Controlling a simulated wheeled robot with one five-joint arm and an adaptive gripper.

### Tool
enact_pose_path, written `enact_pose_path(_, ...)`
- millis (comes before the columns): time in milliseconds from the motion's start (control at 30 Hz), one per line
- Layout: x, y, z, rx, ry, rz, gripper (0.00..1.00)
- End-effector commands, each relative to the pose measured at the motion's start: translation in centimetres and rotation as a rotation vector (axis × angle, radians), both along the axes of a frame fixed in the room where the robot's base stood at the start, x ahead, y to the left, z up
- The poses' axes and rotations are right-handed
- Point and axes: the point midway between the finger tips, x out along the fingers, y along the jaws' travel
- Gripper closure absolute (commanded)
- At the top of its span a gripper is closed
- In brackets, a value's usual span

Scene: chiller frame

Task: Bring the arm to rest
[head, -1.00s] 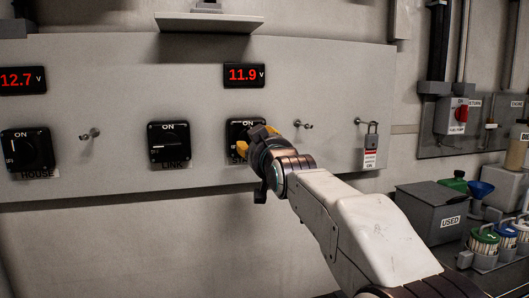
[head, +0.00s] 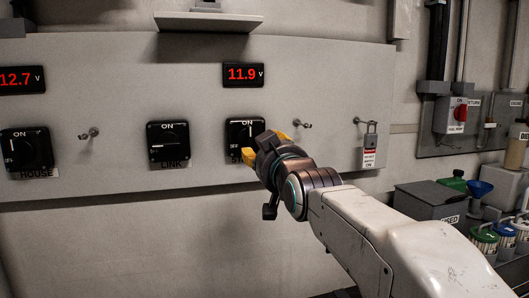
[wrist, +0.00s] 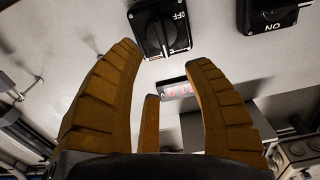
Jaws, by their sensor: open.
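My gripper (head: 264,148), with yellow-orange fingers, is in front of the right-hand black rotary switch (head: 245,132) on the pale wall panel (head: 207,105). In the wrist view the gripper (wrist: 167,60) is open with nothing between its fingers. That switch (wrist: 160,28) lies just beyond the fingertips there, apart from them as far as I can see. The gripper hides the switch's lower part and most of its label in the head view. My white arm reaches in from the lower right.
The LINK switch (head: 168,144) and HOUSE switch (head: 27,152) are to the left. Displays read 12.7 V (head: 22,80) and 11.9 V (head: 243,75). A grey bin (head: 430,203) and several containers stand lower right. A shelf (head: 208,22) juts out above.

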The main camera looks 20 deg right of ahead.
Motion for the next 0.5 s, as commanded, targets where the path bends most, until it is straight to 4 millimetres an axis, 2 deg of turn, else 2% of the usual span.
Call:
enact_pose_path(167,-0.4,0.0,0.0,0.0,0.025,0.0,0.54)
enact_pose_path(267,-1.3,0.0,-0.4,0.0,0.092,0.0,0.54)
enact_pose_path(367,-3.1,0.0,-1.4,-0.002,0.204,0.001,0.54)
enact_pose_path(500,-7.3,0.1,-3.8,-0.005,0.417,0.002,0.54)
